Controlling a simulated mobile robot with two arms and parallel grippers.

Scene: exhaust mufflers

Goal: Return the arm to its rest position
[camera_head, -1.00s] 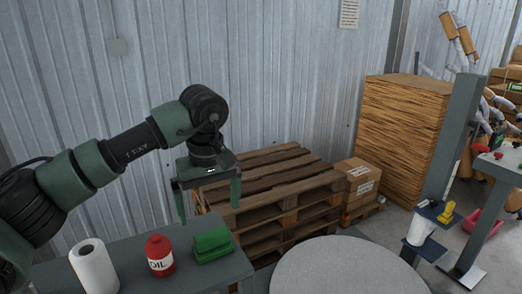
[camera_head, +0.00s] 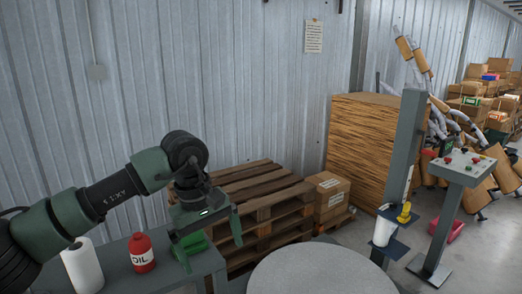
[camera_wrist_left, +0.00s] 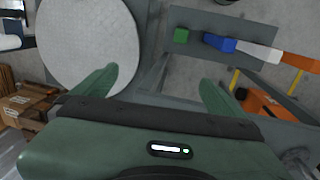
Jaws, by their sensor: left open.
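My left gripper (camera_head: 210,248) hangs from the dark green arm that comes in from the left. Its two green fingers are spread apart with nothing between them. In the left wrist view the open fingers (camera_wrist_left: 158,82) point toward a round grey disc and a grey shelf. My right gripper is not in view.
A red oil bottle (camera_head: 142,256) and a white paper roll (camera_head: 83,268) stand on the bench. Wooden pallets (camera_head: 265,205) are behind the gripper. The round grey disc (camera_head: 325,272) lies to its right. A control stand (camera_head: 455,190) is further right.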

